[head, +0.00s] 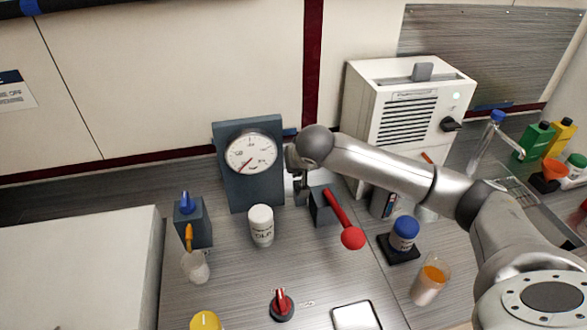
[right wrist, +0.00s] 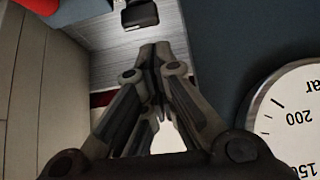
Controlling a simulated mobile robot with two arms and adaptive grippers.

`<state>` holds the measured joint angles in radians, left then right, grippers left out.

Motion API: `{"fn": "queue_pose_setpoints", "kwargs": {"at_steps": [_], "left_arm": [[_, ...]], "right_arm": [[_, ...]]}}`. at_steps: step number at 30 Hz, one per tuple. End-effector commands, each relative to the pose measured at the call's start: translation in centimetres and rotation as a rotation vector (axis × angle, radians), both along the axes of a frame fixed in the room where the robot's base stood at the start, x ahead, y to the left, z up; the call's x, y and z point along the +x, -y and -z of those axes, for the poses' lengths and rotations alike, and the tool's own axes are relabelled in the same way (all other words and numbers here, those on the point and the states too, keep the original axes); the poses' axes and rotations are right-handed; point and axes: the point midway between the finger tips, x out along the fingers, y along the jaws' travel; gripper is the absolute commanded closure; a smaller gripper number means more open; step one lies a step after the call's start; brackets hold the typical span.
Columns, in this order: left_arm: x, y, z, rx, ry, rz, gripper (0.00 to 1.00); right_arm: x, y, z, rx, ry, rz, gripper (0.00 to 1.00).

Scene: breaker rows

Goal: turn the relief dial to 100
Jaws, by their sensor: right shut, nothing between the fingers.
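A round white gauge (head: 251,152) with a red needle is on a dark upright panel (head: 268,192). Its needle points down-left; the head view is too small to read the value. In the right wrist view the gauge (right wrist: 294,118) shows at the right edge, cut off, with 200, 150 and "bar" on its face. A small red-topped knob (head: 281,303) stands on the counter at the front; I cannot tell which is the relief dial. My right gripper (head: 300,190) is beside the panel's right edge. In the wrist view its fingers (right wrist: 153,52) are shut and empty. My left gripper is out of view.
A red ball-ended lever (head: 342,218) on a dark block is just right of my right gripper. A white bottle (head: 261,226) stands before the panel. A blue-capped jar (head: 403,234) and an orange-filled beaker (head: 431,281) are to the right. A white vented box (head: 410,105) is behind.

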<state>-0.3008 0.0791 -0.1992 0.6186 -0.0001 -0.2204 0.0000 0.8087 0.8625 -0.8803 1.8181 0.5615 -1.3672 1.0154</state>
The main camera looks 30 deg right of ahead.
Motion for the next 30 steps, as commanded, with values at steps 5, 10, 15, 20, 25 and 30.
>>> {"fn": "queue_pose_setpoints", "kwargs": {"at_steps": [5,10,15,20,25,30], "left_arm": [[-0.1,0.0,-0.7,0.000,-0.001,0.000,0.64],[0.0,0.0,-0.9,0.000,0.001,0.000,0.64],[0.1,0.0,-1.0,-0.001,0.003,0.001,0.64],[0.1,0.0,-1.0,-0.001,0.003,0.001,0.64],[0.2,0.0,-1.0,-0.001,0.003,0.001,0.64],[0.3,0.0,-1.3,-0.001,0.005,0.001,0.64]], "right_arm": [[1.8,0.5,2.2,0.000,-0.002,0.001,1.00],[2.9,0.8,3.6,-0.001,0.000,0.000,1.00],[3.4,0.9,4.3,-0.001,0.000,-0.001,1.00],[3.5,0.9,4.5,-0.001,0.001,-0.002,1.00],[3.5,0.9,4.5,-0.001,0.001,-0.002,1.00],[3.2,1.4,4.4,-0.002,-0.001,-0.007,1.00]]}}
